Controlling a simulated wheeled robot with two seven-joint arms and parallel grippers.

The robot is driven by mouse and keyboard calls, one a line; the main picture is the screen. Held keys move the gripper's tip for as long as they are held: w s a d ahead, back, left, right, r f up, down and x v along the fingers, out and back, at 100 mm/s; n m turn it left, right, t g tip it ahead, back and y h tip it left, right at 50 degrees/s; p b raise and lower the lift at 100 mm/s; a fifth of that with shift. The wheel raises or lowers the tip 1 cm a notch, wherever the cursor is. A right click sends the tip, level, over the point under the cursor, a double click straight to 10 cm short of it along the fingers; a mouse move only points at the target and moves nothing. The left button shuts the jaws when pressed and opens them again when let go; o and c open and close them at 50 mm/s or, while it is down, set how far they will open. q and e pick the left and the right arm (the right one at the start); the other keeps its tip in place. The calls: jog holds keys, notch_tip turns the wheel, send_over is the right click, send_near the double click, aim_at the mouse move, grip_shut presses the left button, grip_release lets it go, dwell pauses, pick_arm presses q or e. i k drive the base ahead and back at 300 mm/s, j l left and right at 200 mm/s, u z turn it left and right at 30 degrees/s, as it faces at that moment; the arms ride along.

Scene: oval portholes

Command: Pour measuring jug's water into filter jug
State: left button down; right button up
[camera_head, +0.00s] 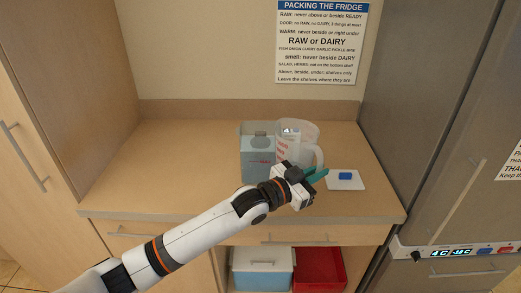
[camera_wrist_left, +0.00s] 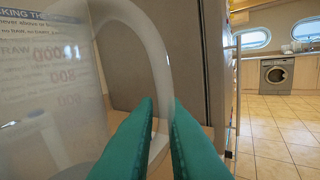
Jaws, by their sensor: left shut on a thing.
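The measuring jug (camera_head: 289,147) is clear with red markings and stands about upright at the back of the counter. In the left wrist view the measuring jug (camera_wrist_left: 60,75) fills the left side, its handle running down between my teal fingers. My left gripper (camera_head: 318,174) is shut on that handle; it also shows in the left wrist view (camera_wrist_left: 160,130). I cannot tell whether the jug touches the counter. Water is hard to make out. My right gripper is out of view.
A small white board (camera_head: 357,181) with a blue item (camera_head: 345,176) lies right of the jugs. The counter's left side (camera_head: 165,165) is clear. A grey fridge (camera_head: 420,100) stands at the right. A blue-and-white box (camera_head: 262,272) and red bin (camera_head: 318,272) sit below.

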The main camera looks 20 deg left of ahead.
aim_at(257, 158)
jog(key=i+l+u, duration=0.15)
jog(key=l+u, duration=0.15)
jog(key=l, duration=0.3)
jog(key=l+u, duration=0.3)
jog(key=l, duration=0.3)
jog(key=i, duration=0.05)
